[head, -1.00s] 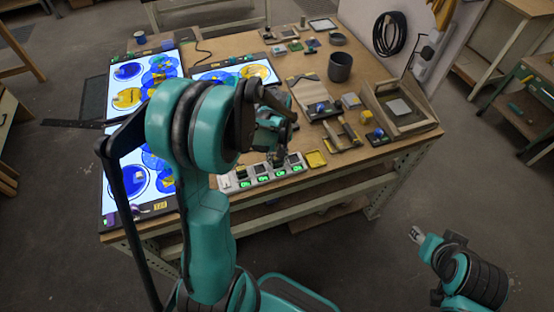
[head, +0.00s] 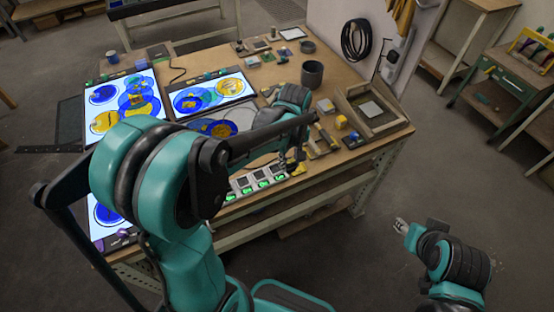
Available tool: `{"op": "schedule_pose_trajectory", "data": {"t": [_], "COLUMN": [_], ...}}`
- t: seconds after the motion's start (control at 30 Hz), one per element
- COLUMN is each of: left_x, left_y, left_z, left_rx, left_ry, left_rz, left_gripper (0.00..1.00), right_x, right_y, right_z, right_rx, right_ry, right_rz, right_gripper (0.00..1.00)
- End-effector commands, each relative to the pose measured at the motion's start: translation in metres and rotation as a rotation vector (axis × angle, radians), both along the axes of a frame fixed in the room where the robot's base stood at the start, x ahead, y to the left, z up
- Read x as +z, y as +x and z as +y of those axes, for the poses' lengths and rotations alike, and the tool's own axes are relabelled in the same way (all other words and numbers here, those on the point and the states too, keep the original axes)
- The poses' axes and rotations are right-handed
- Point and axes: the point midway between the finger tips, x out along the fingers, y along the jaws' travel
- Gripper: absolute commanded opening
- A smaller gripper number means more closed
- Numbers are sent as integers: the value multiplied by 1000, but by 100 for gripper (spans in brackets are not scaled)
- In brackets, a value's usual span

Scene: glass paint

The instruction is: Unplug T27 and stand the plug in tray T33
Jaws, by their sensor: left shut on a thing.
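My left gripper (head: 286,161) points down over the right end of the socket strip (head: 254,184), close to the yellow tray (head: 299,167). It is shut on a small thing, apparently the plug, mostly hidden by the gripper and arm. The strip has several sockets with green lit displays along the front edge of the bench. The yellow tray is partly covered by the gripper. The labels T27 and T33 are too small to read. My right gripper (head: 400,226) hangs over the floor, away from the bench; its finger gap is unclear.
Lit panels with coloured glass discs (head: 190,102) cover the left of the bench (head: 210,57). A dark grey cup (head: 312,73), a wooden-framed tray (head: 388,122) and tools on a board (head: 322,143) stand to the right. A green cart (head: 493,95) is farther right.

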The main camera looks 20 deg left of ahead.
Motion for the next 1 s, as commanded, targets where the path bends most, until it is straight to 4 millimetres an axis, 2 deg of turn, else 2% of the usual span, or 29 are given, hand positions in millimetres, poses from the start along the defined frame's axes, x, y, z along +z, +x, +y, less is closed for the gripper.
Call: {"op": "schedule_pose_trajectory", "data": {"t": [0.2,1.0], "left_x": [13,53], "left_y": [0,0], "left_z": [-7,-6], "left_rx": [1,1], "left_ry": [0,0], "left_rz": [0,0], "left_gripper": [0,0], "right_x": [8,39], "right_y": [0,0], "right_z": [0,0], "right_rx": [0,0], "right_ry": [0,0], "right_rz": [0,0], "right_gripper": [40,40]}}
